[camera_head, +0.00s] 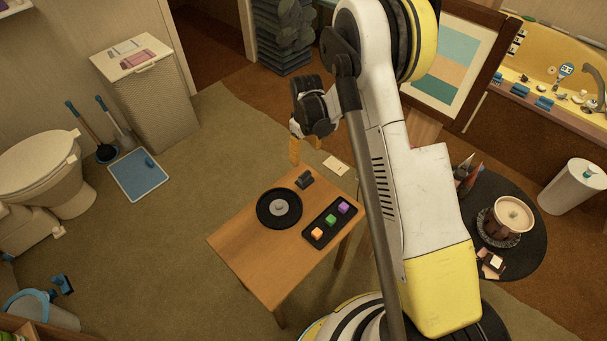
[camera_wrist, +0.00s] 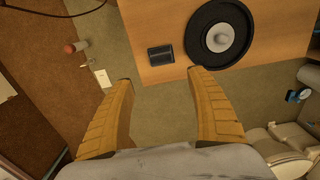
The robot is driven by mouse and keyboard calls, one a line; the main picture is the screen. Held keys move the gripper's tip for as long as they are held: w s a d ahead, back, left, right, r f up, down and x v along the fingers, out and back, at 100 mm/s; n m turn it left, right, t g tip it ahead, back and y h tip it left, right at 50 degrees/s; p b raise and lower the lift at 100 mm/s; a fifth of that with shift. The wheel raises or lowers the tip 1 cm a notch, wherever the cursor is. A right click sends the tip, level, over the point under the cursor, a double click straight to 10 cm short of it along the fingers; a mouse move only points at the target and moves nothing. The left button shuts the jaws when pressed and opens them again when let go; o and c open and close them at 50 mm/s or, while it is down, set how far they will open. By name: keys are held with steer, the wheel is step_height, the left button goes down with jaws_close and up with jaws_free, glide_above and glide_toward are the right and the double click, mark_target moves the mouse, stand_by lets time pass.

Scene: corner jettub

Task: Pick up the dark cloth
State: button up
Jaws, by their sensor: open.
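A small dark folded thing, which looks like the dark cloth (camera_head: 304,179), lies near the far edge of the wooden table (camera_head: 232,246). In the wrist view the dark cloth (camera_wrist: 161,54) lies near the table edge, just beyond the gap between the fingertips. My gripper (camera_head: 295,150) hangs above and beyond that far edge, apart from the cloth. In the wrist view my gripper (camera_wrist: 160,76) has its two yellow fingers wide apart, with nothing between them but floor. My arm covers part of the middle of the head view.
A black round plate with a grey centre (camera_head: 263,211) sits beside the cloth. A black tray (camera_head: 311,238) holds orange, green and purple cubes. A pale card (camera_head: 336,165) lies past the table. A dark round table (camera_head: 530,247) stands right; open floor lies left.

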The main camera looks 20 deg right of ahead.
mark_target(304, 174)
step_height(304, 174, down, 8)
steer(key=shift+f+b, duration=0.15)
steer(key=shift+b, duration=1.05)
step_height(304, 174, down, 5)
steer(key=b, duration=0.3)
steer(key=shift+w+a, duration=0.1)
steer(key=c, duration=1.2)
